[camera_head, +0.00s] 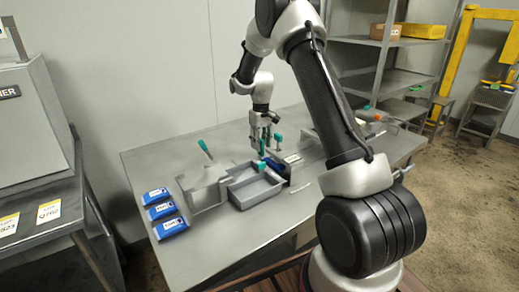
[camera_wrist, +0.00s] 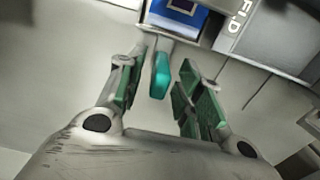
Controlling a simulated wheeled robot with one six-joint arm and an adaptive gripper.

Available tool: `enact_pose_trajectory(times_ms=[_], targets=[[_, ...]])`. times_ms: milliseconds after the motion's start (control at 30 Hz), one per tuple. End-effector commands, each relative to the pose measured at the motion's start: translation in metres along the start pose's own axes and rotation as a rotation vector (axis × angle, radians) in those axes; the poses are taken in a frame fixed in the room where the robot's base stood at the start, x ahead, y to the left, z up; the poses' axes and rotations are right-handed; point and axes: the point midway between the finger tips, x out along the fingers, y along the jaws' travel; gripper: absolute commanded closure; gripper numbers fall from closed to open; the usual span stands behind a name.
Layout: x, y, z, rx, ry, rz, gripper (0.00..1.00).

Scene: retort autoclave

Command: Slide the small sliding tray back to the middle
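My gripper (camera_head: 264,135) is above the table's middle, pointing down. In the wrist view its green-padded fingers (camera_wrist: 164,62) are spread, with a teal handle (camera_wrist: 160,77) between them and a visible gap on each side. The handle stands on a short grey bar leading to a blue piece (camera_wrist: 178,18) at a grey lettered fixture, which the top edge cuts off. In the head view the blue piece (camera_head: 275,164) lies beside an open grey tray (camera_head: 255,192). I cannot tell for sure which of these is the small sliding tray; the gripper partly hides this area.
A grey block (camera_head: 205,187) with a teal lever (camera_head: 205,148) stands left of the tray. Blue labelled boxes (camera_head: 158,211) line the table's left side. A machine (camera_head: 30,115) stands far left, shelving (camera_head: 385,60) at the back right. The table's front is clear.

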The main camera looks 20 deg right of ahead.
Motion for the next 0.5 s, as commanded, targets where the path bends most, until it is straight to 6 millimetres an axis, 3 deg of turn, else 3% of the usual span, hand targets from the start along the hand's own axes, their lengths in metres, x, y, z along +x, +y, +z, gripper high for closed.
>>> enact_pose_trajectory(times_ms=[200, 500], targets=[[0.027, 0.000, 0.000, 0.000, -0.001, 0.000, 0.64], [0.031, 0.000, 0.000, 0.000, 0.001, 0.000, 0.64]])
